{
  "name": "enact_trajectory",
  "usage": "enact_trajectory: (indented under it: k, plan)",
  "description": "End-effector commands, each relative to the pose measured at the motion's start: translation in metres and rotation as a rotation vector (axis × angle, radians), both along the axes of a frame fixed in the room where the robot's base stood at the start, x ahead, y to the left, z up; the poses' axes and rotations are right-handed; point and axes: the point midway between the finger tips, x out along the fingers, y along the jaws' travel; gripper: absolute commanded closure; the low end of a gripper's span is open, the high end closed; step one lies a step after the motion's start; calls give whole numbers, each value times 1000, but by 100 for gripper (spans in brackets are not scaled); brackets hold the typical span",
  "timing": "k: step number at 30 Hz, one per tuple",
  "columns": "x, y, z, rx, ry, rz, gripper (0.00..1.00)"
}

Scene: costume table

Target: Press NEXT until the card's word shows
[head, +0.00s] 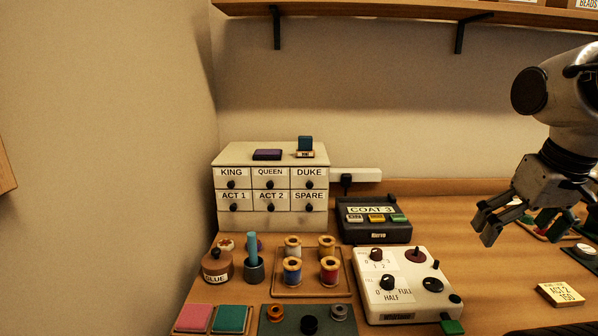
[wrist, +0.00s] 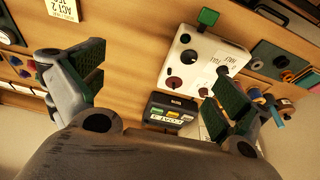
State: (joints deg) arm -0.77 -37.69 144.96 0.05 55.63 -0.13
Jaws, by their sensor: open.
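A dark box (head: 375,234) stands at the back of the table with a white display (head: 371,210) reading COAT 3. Below the display is a row of three buttons: pale grey (head: 355,218), yellow (head: 376,218) and green (head: 397,217). Their labels are too small to read, so I cannot tell which is NEXT. The box also shows in the wrist view (wrist: 171,104). A cream card (head: 561,294) at the right has several printed lines, one reading ACT 2. My gripper (head: 487,226) is open and empty, above the table right of the box.
A white control panel (head: 408,300) with dark knobs stands in front of the box. A drawer cabinet (head: 270,190) is to its left, with thread spools in a wooden tray (head: 334,292) nearer. Bare tabletop lies between the panel and the card.

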Motion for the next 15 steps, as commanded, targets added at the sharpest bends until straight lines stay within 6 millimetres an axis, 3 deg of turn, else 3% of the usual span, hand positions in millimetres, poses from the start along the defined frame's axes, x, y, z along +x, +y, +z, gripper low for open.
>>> enact_trajectory:
  k: [3, 13, 15]
  plan:
    - [-13, -2, 4, 1, -50, -9, 0]
    - [-14, -3, 10, 2, -77, -17, 0]
    - [-14, -3, 10, 2, -77, -17, 13]
